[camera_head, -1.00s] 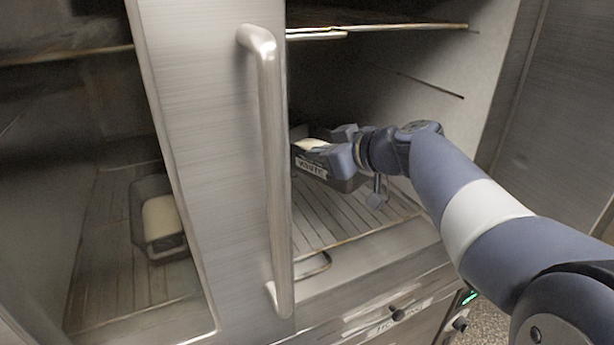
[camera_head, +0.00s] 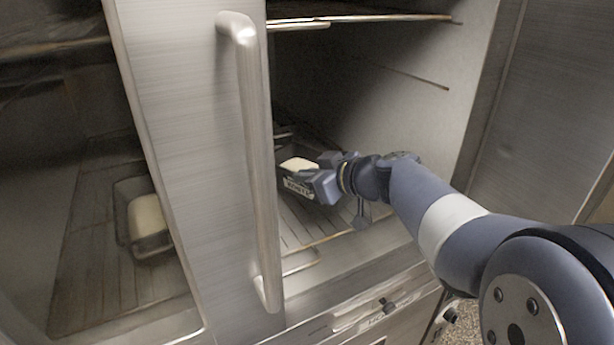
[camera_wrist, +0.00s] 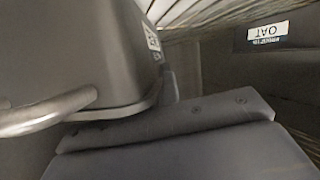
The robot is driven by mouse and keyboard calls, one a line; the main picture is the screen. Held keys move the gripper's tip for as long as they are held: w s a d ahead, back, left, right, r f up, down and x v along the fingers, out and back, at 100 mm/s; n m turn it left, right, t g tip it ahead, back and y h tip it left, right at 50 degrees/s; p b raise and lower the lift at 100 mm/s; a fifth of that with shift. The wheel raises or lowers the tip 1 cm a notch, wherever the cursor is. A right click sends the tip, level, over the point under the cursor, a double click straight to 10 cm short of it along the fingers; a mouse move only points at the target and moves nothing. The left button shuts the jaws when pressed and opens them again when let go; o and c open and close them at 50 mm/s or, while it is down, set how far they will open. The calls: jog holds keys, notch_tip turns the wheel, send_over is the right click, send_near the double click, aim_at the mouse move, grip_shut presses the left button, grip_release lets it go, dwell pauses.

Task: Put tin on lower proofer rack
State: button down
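The dark loaf tin (camera_head: 299,188), with pale dough and a white label, is inside the proofer over the lower rack (camera_head: 322,226). My gripper (camera_head: 324,176) is at its right end, one finger on the far side and one on the near side, and looks shut on it. The tin is low over the rack; I cannot tell whether it touches. In the wrist view a dark tin wall (camera_wrist: 80,50) with a wire handle fills the left, beside my gripper's grey part. The door edge hides part of the compartment.
The proofer door's vertical handle (camera_head: 250,150) stands just left of the opening. The upper rack (camera_head: 360,19) is above. Another tin with dough (camera_head: 145,216) shows in the door's window. A dark tin labelled OAT (camera_wrist: 268,33) is in the wrist view. The rack's right side is clear.

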jog(key=c, duration=1.7)
grip_release()
jog(key=shift+r, duration=0.1)
jog(key=shift+r+p, duration=0.15)
jog(key=shift+p, duration=0.35)
jog(key=shift+b+v, duration=1.2)
jog(key=shift+v, duration=4.75)
